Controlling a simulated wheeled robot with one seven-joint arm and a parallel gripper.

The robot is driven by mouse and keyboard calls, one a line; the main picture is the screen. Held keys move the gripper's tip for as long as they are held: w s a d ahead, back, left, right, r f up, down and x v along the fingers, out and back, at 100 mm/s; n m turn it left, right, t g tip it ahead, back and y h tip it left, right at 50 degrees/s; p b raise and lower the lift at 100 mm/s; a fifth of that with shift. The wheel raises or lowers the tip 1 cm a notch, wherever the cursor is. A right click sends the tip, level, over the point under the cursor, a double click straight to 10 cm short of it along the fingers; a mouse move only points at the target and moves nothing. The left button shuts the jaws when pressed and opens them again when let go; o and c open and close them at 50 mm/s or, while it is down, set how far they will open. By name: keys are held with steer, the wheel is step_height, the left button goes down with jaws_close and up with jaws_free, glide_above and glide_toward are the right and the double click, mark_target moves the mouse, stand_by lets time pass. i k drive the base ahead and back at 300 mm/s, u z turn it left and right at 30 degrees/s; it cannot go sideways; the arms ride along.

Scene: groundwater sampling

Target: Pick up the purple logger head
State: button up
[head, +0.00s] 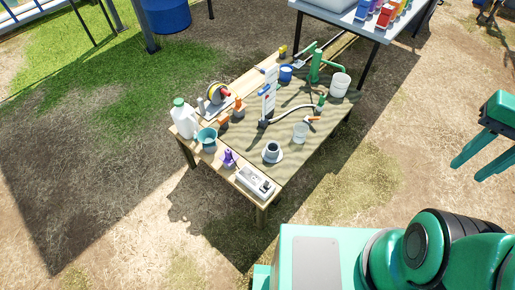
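The purple logger head (229,157) stands upright near the left front part of the wooden table (299,161). It is small in the head view, so its fine shape is hard to tell. My gripper (470,167) is at the right edge of the head view, its two green fingers spread apart with nothing visible between them. It is well away from the table and far to the right of the logger head.
A white jug (183,118) and a reel (217,95) stand behind. A second table (345,20) is at the back.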

mark_target(226, 158)
steer(key=z, duration=0.65)
steer(key=k, duration=1.5)
steer(key=u, duration=1.7)
steer(key=i, duration=1.7)
